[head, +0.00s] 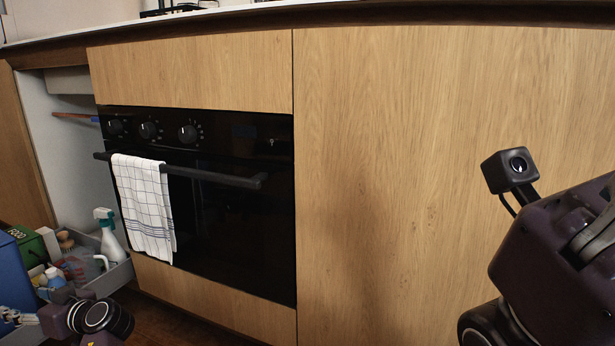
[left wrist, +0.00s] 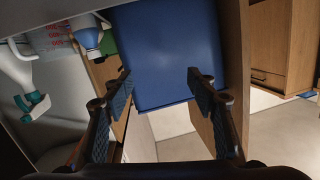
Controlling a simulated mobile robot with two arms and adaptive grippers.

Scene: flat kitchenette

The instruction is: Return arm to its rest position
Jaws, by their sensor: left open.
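My left arm shows at the bottom left of the head view, beside the pulled-out drawer (head: 118,277). Its gripper is hard to make out there. In the left wrist view my left gripper (left wrist: 161,90) is open, with its two dark fingers spread apart and nothing held between them. A blue bin (left wrist: 168,45) lies beyond the fingers; I cannot tell whether they touch it. The bin also shows at the left edge of the head view (head: 12,275). My right arm is at the right edge of the head view; its gripper is out of frame.
The drawer holds a spray bottle (head: 110,238), a brush (head: 65,240) and other bottles. A green box (head: 28,245) stands beside it. A black oven (head: 235,215) with a checked towel (head: 146,208) is right of the drawer. Plain wooden cabinet fronts (head: 420,170) fill the right.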

